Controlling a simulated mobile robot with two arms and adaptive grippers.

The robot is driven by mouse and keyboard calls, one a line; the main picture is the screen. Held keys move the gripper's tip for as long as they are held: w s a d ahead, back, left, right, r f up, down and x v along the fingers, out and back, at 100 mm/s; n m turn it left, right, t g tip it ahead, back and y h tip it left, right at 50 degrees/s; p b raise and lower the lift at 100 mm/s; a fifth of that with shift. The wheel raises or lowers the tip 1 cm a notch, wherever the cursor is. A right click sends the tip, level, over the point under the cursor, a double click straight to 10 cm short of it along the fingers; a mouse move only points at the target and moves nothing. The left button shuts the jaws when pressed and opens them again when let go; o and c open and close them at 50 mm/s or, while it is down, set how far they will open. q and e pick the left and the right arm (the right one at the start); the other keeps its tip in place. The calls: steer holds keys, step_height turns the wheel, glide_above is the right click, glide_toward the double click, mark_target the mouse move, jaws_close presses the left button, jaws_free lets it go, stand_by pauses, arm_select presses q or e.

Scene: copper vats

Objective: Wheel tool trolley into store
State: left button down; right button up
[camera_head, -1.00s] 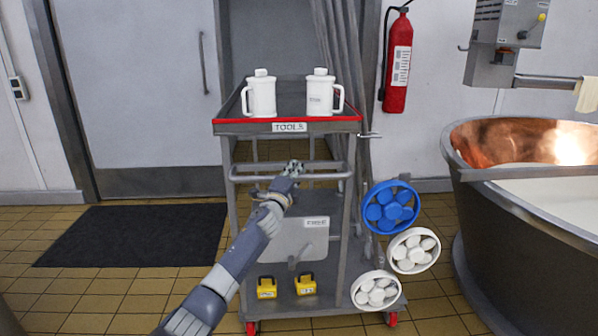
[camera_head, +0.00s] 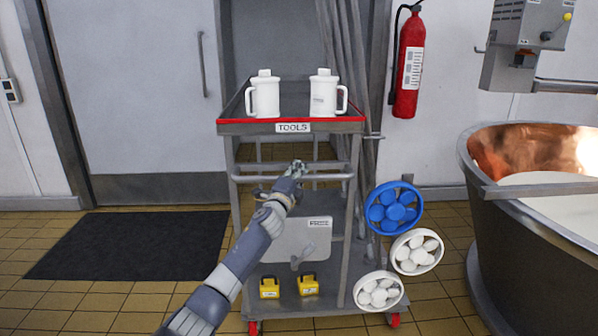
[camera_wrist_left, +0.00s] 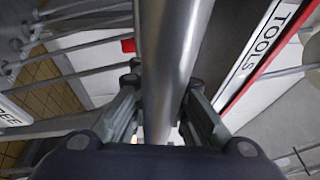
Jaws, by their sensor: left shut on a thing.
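The tool trolley (camera_head: 292,128) stands upright in the middle of the head view, grey with a red rim and a TOOLS label. Two white jugs (camera_head: 265,98) (camera_head: 324,97) stand on its top tray. My left gripper (camera_head: 296,172) is at the trolley's push bar (camera_head: 328,177). In the left wrist view the bar (camera_wrist_left: 172,60) runs between the fingers, and the gripper (camera_wrist_left: 165,115) is shut on it. The lower shelf carries two yellow boxes (camera_head: 269,288) (camera_head: 308,286). A doorway (camera_head: 272,45) with a grey strip curtain (camera_head: 352,70) is behind the trolley. My right gripper is not in view.
A copper vat (camera_head: 525,220) of white liquid stands close on the right. A fire extinguisher (camera_head: 408,65) is on the wall. A dark mat (camera_head: 130,245) lies before the closed door (camera_head: 140,90).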

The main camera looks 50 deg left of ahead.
arm_select(q)
steer(key=shift+f, duration=0.1)
steer(key=c, duration=1.6)
jaws_free()
steer(key=shift+c, duration=0.2)
steer(key=v, duration=1.2)
steer(key=shift+f, duration=0.1)
